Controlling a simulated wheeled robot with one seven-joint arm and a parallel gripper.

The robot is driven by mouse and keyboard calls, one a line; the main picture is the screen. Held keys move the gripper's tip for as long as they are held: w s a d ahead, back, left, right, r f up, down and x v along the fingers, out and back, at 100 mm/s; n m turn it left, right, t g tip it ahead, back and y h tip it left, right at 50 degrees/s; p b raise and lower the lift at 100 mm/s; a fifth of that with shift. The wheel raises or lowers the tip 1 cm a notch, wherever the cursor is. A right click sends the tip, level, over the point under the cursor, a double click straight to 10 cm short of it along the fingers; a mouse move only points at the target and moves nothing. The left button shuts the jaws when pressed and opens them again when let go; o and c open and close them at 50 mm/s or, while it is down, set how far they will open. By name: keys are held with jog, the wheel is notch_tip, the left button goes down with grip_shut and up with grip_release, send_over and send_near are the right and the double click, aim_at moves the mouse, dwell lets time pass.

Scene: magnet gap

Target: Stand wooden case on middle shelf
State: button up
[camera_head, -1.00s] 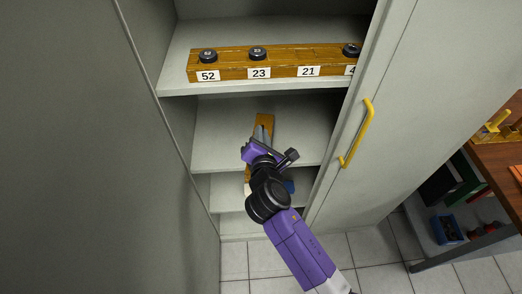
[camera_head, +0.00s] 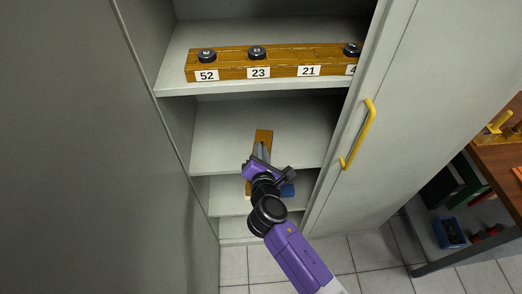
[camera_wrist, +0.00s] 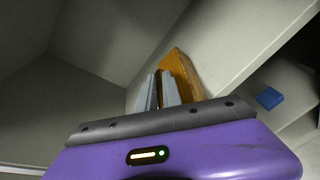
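The wooden case (camera_head: 263,136) is an orange-brown block in front of or over the middle shelf (camera_head: 215,155); its lower part is mostly hidden behind my gripper. My gripper (camera_head: 261,151) overlaps the case, with grey fingers close together against it. In the wrist view the case (camera_wrist: 182,70) stands tilted just beyond the two grey fingers (camera_wrist: 162,90). The gripper appears shut on the case, though the contact itself is partly hidden. I cannot tell whether the case touches the shelf.
The upper shelf (camera_head: 175,83) carries a long wooden rack (camera_head: 285,70) with black knobs and number labels. A blue object (camera_head: 287,190) lies on the lower shelf. The cabinet door with a yellow handle (camera_head: 358,135) is at right. The middle shelf looks clear beside the case.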

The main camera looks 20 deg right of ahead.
jog(key=o, duration=0.4)
jog(key=shift+r, duration=0.2)
jog(key=v, duration=1.2)
jog(key=shift+a+f, duration=0.1)
